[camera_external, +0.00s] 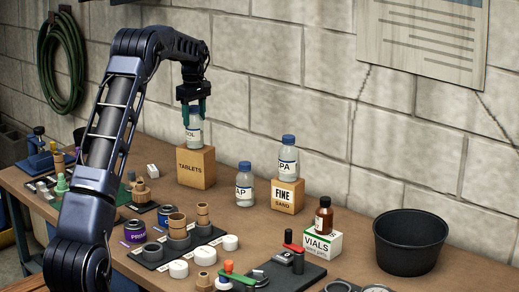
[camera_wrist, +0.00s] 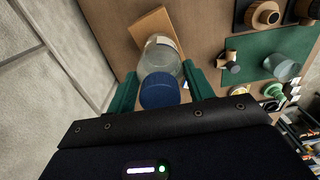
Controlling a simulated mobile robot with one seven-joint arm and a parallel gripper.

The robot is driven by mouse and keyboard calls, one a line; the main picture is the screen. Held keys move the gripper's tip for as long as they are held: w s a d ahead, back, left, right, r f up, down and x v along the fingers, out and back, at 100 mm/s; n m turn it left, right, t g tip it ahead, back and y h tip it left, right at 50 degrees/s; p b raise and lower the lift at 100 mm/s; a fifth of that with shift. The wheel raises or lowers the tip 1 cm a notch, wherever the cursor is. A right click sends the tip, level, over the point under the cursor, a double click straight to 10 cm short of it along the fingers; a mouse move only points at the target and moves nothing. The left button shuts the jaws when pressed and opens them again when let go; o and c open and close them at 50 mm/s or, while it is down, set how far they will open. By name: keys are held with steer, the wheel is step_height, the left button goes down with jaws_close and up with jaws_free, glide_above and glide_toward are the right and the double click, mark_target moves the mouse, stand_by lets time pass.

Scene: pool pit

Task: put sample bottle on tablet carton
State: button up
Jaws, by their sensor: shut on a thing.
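A clear bottle (camera_external: 194,133) with a white label ending in "OL" is upright between the green fingers of my gripper (camera_external: 194,112). The fingers are shut on it near its top. In the wrist view the bottle's blue cap (camera_wrist: 160,91) and clear body (camera_wrist: 162,52) show between the fingers. The brown carton marked TABLETS (camera_external: 195,168) stands at the back of the bench, directly under the bottle. The carton also shows in the wrist view (camera_wrist: 150,28). The bottle's base is at the carton's top; I cannot tell whether it touches or hovers slightly.
A similar blue-capped bottle (camera_external: 245,186) stands to the right on the bench, and another (camera_external: 288,158) stands on the FINE SAND box (camera_external: 287,196). A brown bottle (camera_external: 324,216) sits on the VIALS box (camera_external: 322,244). A black bucket (camera_external: 410,242) is far right. The wall is close behind.

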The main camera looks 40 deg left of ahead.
steer(key=o, duration=1.3)
steer(key=shift+f, duration=0.1)
steer(key=shift+o, duration=0.2)
step_height(320, 180, up, 12)
steer(key=shift+r, duration=0.2)
steer(key=s+d+r+m+t, duration=0.1)
steer(key=s+d+r+m, duration=0.3)
steer(key=s+d+r, duration=0.55)
steer(key=s+d+r+m+t, duration=0.1)
steer(key=s+d+r+m, duration=0.3)
steer(key=s+d, duration=1.05)
steer(key=s+d+f+m+t, duration=0.1)
steer(key=s+d+f+m, duration=0.3)
steer(key=s+d, duration=0.85)
steer(key=s+d+f+m, duration=0.3)
steer(key=s+f, duration=0.1)
steer(key=s, duration=0.4)
steer(key=s+d+f+m+t, duration=0.1)
steer(key=s+d+f+m, duration=0.2)
steer(key=s+f, duration=0.2)
steer(key=s, duration=0.3)
steer(key=shift+d+f+t, duration=0.25)
steer(key=shift+d+t, duration=0.05)
